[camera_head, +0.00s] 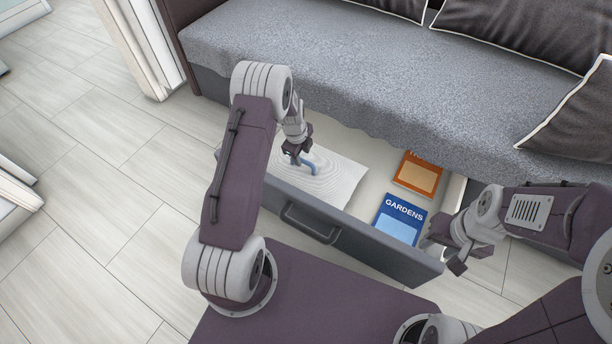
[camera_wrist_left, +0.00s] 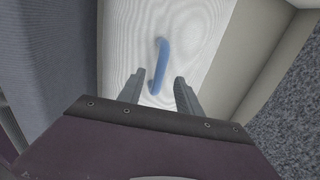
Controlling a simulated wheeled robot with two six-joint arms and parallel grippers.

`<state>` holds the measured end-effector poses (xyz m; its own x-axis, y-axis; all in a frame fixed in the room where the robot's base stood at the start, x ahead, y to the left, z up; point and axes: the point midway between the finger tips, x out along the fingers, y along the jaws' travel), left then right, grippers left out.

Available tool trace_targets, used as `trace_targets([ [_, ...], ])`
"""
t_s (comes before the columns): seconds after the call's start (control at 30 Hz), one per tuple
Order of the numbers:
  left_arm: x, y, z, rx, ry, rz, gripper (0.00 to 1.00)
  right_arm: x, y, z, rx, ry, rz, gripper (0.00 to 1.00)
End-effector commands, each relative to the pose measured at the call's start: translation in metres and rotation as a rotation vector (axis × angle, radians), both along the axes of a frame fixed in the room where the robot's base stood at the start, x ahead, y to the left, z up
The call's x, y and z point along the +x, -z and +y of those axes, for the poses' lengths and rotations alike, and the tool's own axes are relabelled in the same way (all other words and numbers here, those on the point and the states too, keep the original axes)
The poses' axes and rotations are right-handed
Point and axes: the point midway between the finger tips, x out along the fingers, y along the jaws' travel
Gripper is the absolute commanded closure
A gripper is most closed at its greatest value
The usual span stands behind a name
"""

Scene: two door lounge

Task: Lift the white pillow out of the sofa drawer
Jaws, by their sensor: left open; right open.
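The white pillow (camera_head: 337,180), with fine wavy lines, lies in the left part of the open sofa drawer (camera_head: 360,239). A blue handle (camera_head: 304,161) is on top of it. My left gripper (camera_head: 296,155) is over the pillow, at the handle. In the left wrist view the fingers (camera_wrist_left: 158,84) are open, with the lower end of the blue handle (camera_wrist_left: 160,62) between their tips and the white pillow (camera_wrist_left: 205,25) beyond. Contact cannot be told. My right gripper (camera_head: 455,255) is open and empty by the drawer's front right corner.
A blue "GARDENS" book (camera_head: 400,220) and an orange book (camera_head: 418,175) lie in the drawer's right part. The grey sofa seat (camera_head: 400,95) overhangs the drawer's back. Dark cushions (camera_head: 530,30) rest on it. The floor at left is clear.

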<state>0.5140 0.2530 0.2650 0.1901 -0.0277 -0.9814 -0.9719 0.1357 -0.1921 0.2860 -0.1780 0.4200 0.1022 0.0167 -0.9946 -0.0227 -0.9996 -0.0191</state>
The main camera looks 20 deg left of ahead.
Motion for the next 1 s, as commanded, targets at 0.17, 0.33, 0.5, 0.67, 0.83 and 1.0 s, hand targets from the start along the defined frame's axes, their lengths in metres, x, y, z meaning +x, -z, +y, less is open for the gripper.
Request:
trace_targets([
  [0.17,0.002,0.009,0.000,0.001,0.000,-0.002,0.58,0.000,0.010,0.000,0.000,0.000,0.000,0.57],
  [0.33,0.006,0.040,0.002,0.001,0.000,-0.003,0.58,0.000,0.042,0.000,0.000,0.000,0.000,0.57],
  [0.5,0.010,0.054,0.001,0.001,0.000,-0.002,0.58,0.000,0.052,0.000,0.000,0.000,0.000,0.57],
  [0.67,0.010,0.050,0.001,0.001,0.000,-0.002,0.61,0.000,0.049,0.000,0.000,0.000,0.000,0.57],
  [0.83,0.010,0.050,0.001,0.001,0.000,-0.002,1.00,0.000,0.049,0.000,0.000,0.000,0.000,0.57],
  [1.0,0.010,0.050,0.001,0.001,0.000,-0.002,1.00,0.000,0.049,0.000,0.000,0.000,0.000,0.57],
])
